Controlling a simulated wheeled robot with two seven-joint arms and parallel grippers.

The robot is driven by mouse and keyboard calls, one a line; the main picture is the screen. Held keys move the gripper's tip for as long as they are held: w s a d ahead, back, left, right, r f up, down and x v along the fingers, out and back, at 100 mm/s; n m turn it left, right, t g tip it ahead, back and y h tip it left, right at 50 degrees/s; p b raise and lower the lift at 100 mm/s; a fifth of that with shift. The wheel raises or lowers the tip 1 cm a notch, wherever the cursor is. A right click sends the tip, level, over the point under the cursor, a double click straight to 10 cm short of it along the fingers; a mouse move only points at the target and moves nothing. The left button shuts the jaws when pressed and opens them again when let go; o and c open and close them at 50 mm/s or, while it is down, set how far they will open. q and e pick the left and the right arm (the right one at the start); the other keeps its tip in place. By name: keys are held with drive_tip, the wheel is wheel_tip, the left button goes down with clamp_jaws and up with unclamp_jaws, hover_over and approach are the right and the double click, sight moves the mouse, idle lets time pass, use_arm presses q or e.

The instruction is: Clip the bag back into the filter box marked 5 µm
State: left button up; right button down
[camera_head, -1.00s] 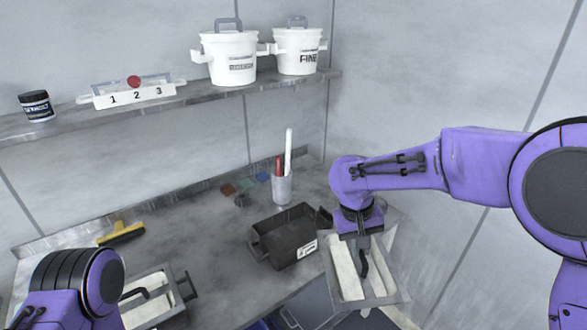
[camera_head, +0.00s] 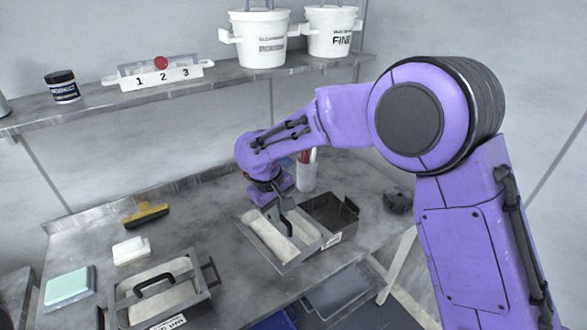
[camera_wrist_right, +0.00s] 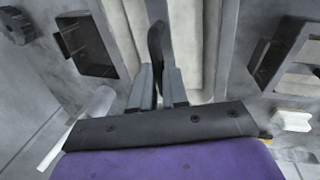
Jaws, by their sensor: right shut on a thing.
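My right gripper (camera_head: 281,200) is shut on the dark handle (camera_head: 287,223) of a cream bag (camera_head: 266,236) in a grey rectangular frame. In the right wrist view, the handle (camera_wrist_right: 156,45) stands between the two fingers (camera_wrist_right: 158,82), over the pale bag (camera_wrist_right: 195,45). The bag's frame overlaps the left side of a dark open box (camera_head: 345,213) in the head view; I cannot tell whether they touch. The box's front label (camera_head: 332,240) is too small to read. A second box (camera_head: 208,292), front left, holds a cream bag with a black handle. My left gripper is not in view.
A white block (camera_head: 131,250), a green pad (camera_head: 68,286) and a yellow-and-black tool (camera_head: 146,214) lie on the left of the bench. A holder (camera_head: 306,177) with red and white sticks stands behind the dark box. White buckets (camera_head: 262,40) stand on the shelf above.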

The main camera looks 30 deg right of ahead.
drive_tip(key=w+d+r+n+p, duration=0.1)
drive_tip(key=d+n+p, duration=0.1)
drive_tip(key=n, duration=0.1)
drive_tip(key=w+d+r+n+t+p, duration=0.1)
drive_tip(key=d+n+p, duration=0.1)
drive_tip(key=d+n, duration=0.1)
drive_tip(key=w+d+r+n+y+p, duration=0.1)
drive_tip(key=d+r+n+p, duration=0.1)
drive_tip(key=p, duration=0.1)
drive_tip(key=shift+w+d+n, duration=0.2)
drive_tip(key=shift+w+n, duration=0.1)
drive_tip(key=shift+n, duration=0.1)
use_arm(q)
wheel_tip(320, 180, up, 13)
drive_tip(key=p, duration=0.4)
use_arm(e)
drive_tip(key=w+d+f+n+y, duration=0.1)
drive_tip(key=w+d+f+n, duration=0.1)
drive_tip(key=d+n, duration=0.6)
use_arm(q)
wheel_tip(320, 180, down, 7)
drive_tip(key=b, duration=0.6)
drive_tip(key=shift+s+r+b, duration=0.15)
drive_tip(key=shift+b, duration=0.2)
use_arm(e)
wheel_tip(320, 180, down, 9)
drive_tip(key=shift+d+m+t, duration=0.3)
drive_tip(key=shift+m+t, duration=0.1)
drive_tip(key=shift+f, duration=0.85)
